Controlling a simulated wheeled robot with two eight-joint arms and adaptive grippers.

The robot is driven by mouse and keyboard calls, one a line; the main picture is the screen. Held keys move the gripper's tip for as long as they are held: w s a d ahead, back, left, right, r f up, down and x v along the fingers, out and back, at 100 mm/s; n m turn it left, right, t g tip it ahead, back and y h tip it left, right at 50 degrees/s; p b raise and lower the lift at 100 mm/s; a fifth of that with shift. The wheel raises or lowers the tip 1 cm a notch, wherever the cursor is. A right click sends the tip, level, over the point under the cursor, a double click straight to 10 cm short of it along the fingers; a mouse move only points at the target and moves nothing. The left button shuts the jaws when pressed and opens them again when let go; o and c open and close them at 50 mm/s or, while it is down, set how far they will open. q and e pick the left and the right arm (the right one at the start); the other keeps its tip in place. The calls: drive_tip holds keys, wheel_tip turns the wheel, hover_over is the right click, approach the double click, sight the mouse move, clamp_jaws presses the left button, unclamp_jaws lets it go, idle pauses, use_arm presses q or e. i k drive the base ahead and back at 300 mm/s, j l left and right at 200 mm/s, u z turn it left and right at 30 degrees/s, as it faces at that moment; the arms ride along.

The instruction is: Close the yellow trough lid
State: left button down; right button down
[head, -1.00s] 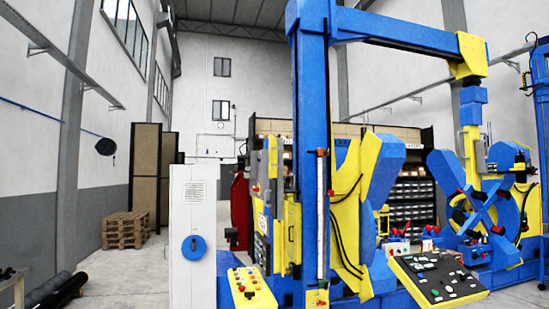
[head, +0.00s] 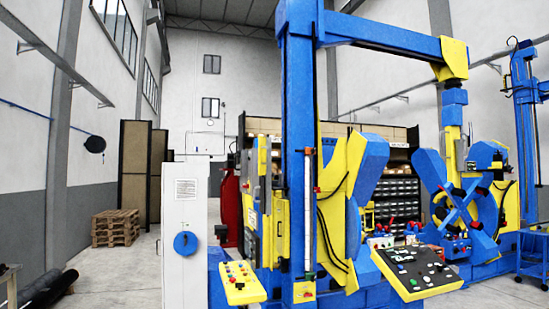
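The tilting positioner is a large blue and yellow machine, with a tall blue column (head: 299,150) near the middle of the head view. Yellow panels (head: 333,190) and a blue tilting part (head: 368,170) stand right of the column. A second blue and yellow rotating unit (head: 462,205) stands farther right. I cannot tell any of the yellow parts apart as a trough lid. Neither of my grippers shows in the head view.
A yellow button box (head: 242,284) and a dark sloped control panel (head: 412,272) jut out in front of the machine. A white cabinet (head: 187,225) stands to its left. Wooden pallets (head: 115,228) lie farther back. A blue cart (head: 533,250) stands at right. Floor at left is partly open.

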sight(262, 148)
drive_tip(key=k+j+u, duration=0.1)
drive_tip(key=k+u, duration=0.4)
drive_tip(key=k+j+u, duration=0.2)
drive_tip(key=k+u, duration=0.3)
drive_tip(key=i+l+u, duration=0.25)
drive_tip(key=l+u, duration=0.15)
drive_tip(key=l, duration=0.35)
drive_tip(key=i+l+u, duration=0.1)
drive_tip(key=l+u, duration=0.25)
drive_tip(key=l, duration=0.4)
drive_tip(key=l+u, duration=0.4)
drive_tip(key=l, duration=0.4)
